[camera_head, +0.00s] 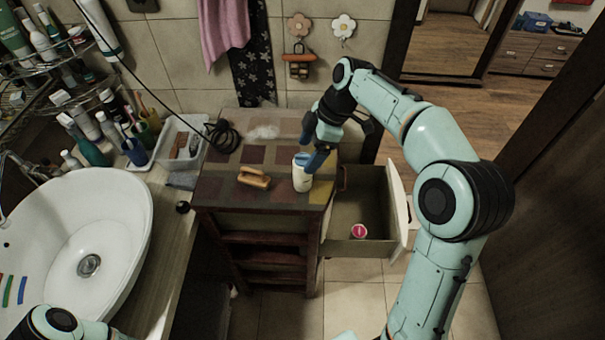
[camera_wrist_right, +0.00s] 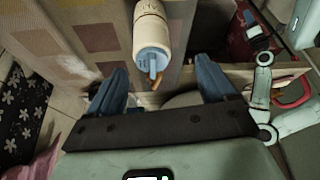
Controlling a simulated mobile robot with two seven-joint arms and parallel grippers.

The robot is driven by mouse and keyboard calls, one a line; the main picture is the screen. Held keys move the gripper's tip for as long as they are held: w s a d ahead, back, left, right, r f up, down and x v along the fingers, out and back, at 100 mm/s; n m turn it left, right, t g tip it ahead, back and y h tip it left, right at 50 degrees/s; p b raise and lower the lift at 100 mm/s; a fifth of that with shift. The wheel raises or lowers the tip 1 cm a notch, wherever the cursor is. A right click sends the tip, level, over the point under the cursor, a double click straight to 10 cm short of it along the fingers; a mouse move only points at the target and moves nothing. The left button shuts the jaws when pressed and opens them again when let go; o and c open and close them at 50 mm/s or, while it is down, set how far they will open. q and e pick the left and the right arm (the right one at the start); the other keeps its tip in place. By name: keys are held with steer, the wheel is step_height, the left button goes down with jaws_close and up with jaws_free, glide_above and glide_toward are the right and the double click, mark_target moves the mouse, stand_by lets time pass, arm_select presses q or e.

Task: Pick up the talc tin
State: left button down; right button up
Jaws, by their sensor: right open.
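The talc tin, taken to be the cream cylinder with a pale blue top (camera_head: 301,179), stands upright on the right part of the small tiled cabinet top. In the right wrist view the tin (camera_wrist_right: 151,28) is just beyond the fingertips, roughly between their lines. My right gripper (camera_head: 315,151) is open and empty, just above and behind the tin in the head view. Its two blue fingers also show in the wrist view (camera_wrist_right: 162,80), spread apart. Part of my left arm shows at the lower left of the head view, but its gripper is not visible.
A wooden-handled brush (camera_head: 254,178) lies left of the tin. An open drawer (camera_head: 350,207) with a round pink-red item (camera_head: 359,230) juts out at the right. A white basin (camera_head: 110,215) stands left.

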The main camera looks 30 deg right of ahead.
mark_target(306, 155)
steer(key=shift+w+a+f, duration=0.25)
steer(key=shift+f, duration=0.3)
steer(key=x, duration=0.5)
steer(key=shift+w+d+f, duration=0.15)
steer(key=shift+w+d, duration=0.1)
steer(key=shift+d, duration=0.1)
steer(key=c, duration=1.2)
steer(key=shift+r, duration=0.2)
